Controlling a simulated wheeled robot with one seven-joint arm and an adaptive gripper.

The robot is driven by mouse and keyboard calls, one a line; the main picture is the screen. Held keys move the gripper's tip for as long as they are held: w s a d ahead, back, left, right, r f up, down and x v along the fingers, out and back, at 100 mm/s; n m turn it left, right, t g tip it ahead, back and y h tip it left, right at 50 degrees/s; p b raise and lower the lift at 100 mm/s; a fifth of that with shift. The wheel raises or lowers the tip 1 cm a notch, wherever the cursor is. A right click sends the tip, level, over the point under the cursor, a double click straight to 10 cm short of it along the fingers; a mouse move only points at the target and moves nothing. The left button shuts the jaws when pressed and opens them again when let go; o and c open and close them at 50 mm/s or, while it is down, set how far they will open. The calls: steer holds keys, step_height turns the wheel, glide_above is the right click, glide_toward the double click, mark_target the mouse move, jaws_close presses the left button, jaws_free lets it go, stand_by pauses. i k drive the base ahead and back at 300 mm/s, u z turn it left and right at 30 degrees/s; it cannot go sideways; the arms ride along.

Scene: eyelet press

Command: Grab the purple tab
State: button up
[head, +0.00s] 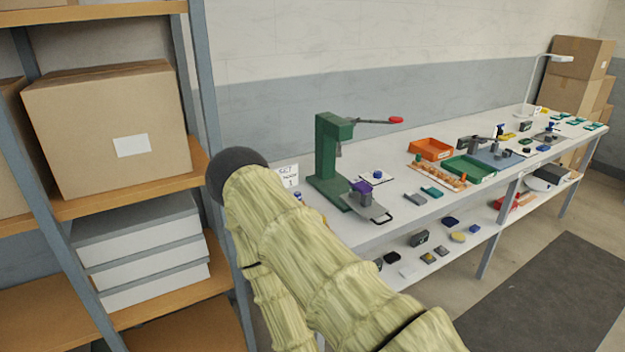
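The purple tab (362,187) is small and sits at the base of the green eyelet press (328,155), on top of a grey block near the workbench's near end. A grey plate with a dark loop handle (382,215) lies just below and right of it. My sleeved arm fills the lower middle of the view, left of and in front of the press. My gripper is not visible, so I cannot tell where it is relative to the tab.
The press's red-tipped lever (396,120) sticks out to the right. An orange tray (430,149) and a green tray (468,168) stand farther along the bench. A shelf rack with cardboard boxes (108,120) stands close on the left. Dark floor mat (545,300) lies clear at right.

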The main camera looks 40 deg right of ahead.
mark_target(357, 184)
steer(key=u, duration=0.05)
steer(key=i, duration=0.65)
steer(key=z, duration=0.9)
steer(key=i, duration=0.55)
steer(key=z, duration=0.65)
